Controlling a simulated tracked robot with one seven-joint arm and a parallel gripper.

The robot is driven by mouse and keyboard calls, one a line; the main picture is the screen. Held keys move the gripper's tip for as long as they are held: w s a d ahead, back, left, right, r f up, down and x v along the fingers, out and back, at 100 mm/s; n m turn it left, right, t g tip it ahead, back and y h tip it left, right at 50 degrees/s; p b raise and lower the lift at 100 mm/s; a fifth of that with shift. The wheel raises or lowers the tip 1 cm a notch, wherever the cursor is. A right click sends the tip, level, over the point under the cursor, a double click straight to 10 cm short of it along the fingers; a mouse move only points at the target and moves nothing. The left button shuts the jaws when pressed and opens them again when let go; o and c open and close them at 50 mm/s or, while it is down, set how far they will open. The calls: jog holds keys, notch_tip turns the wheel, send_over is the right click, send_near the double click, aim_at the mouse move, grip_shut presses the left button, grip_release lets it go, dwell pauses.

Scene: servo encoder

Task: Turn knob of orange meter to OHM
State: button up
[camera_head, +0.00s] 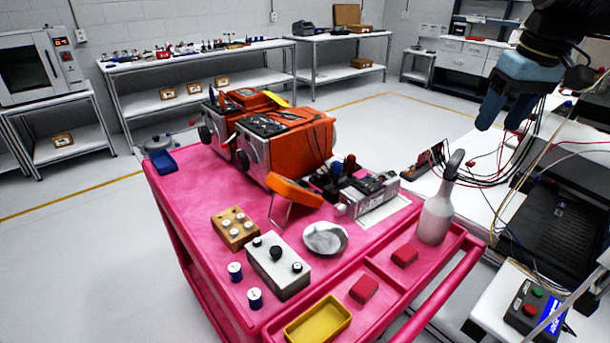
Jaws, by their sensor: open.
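A small orange panel (295,191), which may be the orange meter, leans on a thin stand on the pink cart (195,215). I see its back or edge, and no knob or OHM mark can be read. Two larger orange-cased instruments stand behind it, one nearer (303,142) and one farther (258,99). Their fronts face left, with dark round parts on them, and their markings are too small to read. My gripper (503,118) is at the upper right with blue fingers apart and empty. It hangs in the air to the right, well away from the orange things.
A grey module (370,194) with wires, a spray bottle (435,215), a metal bowl (325,238), a white box with knobs (278,265), a wooden block (234,228) and a yellow tray (318,320) crowd the cart. A white bench (455,215) with cables lies right. Floor is clear left.

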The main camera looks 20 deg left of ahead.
jog(key=w+a+f+n+g+y, duration=0.1)
jog(key=w+a+f+n+g, duration=0.15)
jog(key=w+a, duration=0.5)
jog(key=w+a+f+n+g, duration=0.2)
jog(key=w+a+f+n, duration=0.15)
jog(key=a, duration=0.65)
jog(key=n+g+y, duration=0.1)
jog(key=n+g, duration=0.4)
jog(key=n, duration=0.1)
send_near(304, 183)
jog(key=s+a+f, duration=0.1)
jog(key=f, duration=0.1)
jog(key=s+a+f, duration=0.1)
jog(key=f, duration=0.1)
jog(key=s+a+f, duration=0.1)
jog(key=f, duration=0.1)
jog(key=shift+s+f, duration=0.1)
jog(key=shift+f, duration=0.3)
